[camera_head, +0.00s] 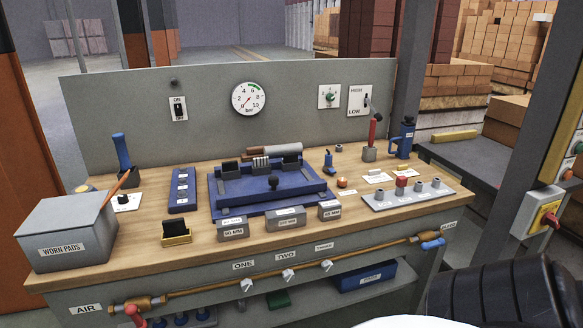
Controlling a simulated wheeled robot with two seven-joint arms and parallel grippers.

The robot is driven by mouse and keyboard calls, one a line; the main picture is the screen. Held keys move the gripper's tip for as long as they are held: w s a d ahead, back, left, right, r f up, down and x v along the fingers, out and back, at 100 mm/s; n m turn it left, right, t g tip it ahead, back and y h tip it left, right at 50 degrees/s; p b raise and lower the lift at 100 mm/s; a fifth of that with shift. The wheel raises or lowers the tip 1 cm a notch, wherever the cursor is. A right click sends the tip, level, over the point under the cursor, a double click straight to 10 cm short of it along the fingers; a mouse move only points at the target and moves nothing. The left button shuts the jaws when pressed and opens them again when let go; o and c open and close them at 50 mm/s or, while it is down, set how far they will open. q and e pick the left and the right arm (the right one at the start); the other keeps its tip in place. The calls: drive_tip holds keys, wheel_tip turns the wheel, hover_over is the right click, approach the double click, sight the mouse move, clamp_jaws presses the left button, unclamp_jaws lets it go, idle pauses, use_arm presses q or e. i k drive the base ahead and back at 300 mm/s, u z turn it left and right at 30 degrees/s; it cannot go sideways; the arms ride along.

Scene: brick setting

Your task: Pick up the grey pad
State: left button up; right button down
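No single pad stands out clearly as the grey pad. A small dark grey block (230,169) sits at the left of the blue fixture (236,193), and a similar dark block (291,162) sits at its right. A dark piece (176,227) rests in a small yellow-edged holder (177,239) at the front of the bench. Grey blocks with millimetre labels stand along the front: one at left (232,228), one in the middle (285,217) and one at right (329,210). Neither of my grippers is in view.
A grey box labelled WORN PADS (66,234) stands at the bench's left end. A blue tray (183,190), a grey plate with pegs (408,195) and a blue bottle jack (403,141) share the wooden bench (140,246). A copper pipe (300,272) runs along the front.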

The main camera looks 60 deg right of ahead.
sight(261, 162)
drive_tip(key=z, duration=2.1)
